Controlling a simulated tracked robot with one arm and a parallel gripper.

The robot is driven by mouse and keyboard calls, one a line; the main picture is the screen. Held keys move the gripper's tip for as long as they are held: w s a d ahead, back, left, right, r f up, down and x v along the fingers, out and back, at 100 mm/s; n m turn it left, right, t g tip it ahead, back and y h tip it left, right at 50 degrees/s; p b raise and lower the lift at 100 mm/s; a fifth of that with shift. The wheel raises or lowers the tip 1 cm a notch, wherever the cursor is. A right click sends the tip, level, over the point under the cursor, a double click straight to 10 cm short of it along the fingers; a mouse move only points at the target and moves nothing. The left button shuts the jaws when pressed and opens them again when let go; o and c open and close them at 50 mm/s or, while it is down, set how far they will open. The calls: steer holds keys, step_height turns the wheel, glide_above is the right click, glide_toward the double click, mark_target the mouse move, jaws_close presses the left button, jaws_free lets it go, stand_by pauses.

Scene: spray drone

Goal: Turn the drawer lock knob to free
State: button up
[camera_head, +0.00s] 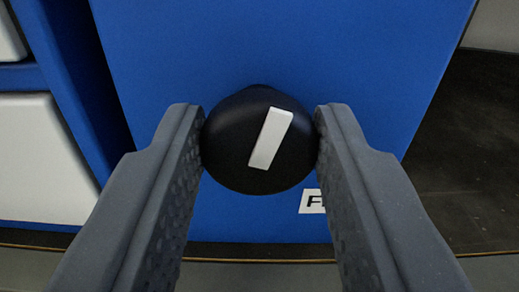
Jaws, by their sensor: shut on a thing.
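The drawer lock knob (228,144) is a round black knob on a blue panel (300,50). A white pointer bar (270,138) on its face is tilted, with its upper end leaning to the right of vertical. My gripper (260,145) is shut on the knob, with one grey finger touching its left side and the other its right side. A white label (312,201) sits below and right of the knob. It shows a letter F, and the rest is hidden behind the right finger.
White drawer-like fronts (40,155) in a blue frame stand at the left. A dark floor area (465,150) lies to the right of the blue panel. A thin brown edge (260,261) and a grey surface run along the bottom.

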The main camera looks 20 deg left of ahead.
steer(key=m+p, duration=0.4)
steer(key=p, duration=0.1)
steer(key=shift+d+r+m, duration=0.15)
steer(key=shift+d+m, duration=0.15)
steer(key=shift+m, duration=0.1)
steer(key=m+p, duration=0.2)
steer(key=shift+w+m, duration=0.1)
steer(key=shift+m, duration=0.3)
steer(key=m+p, duration=0.2)
steer(key=shift+d+m, duration=0.1)
steer(key=shift+m, duration=0.2)
steer(key=m+p, duration=0.2)
steer(key=m, duration=0.1)
steer(key=shift+d+m, duration=0.1)
steer(key=shift+m, duration=0.2)
steer(key=shift+f+m, duration=0.2)
steer(key=shift+m, duration=0.3)
steer(key=shift+d, duration=0.1)
steer(key=o, duration=1)
steer(key=shift+f, duration=0.15)
steer(key=shift+a, duration=0.25)
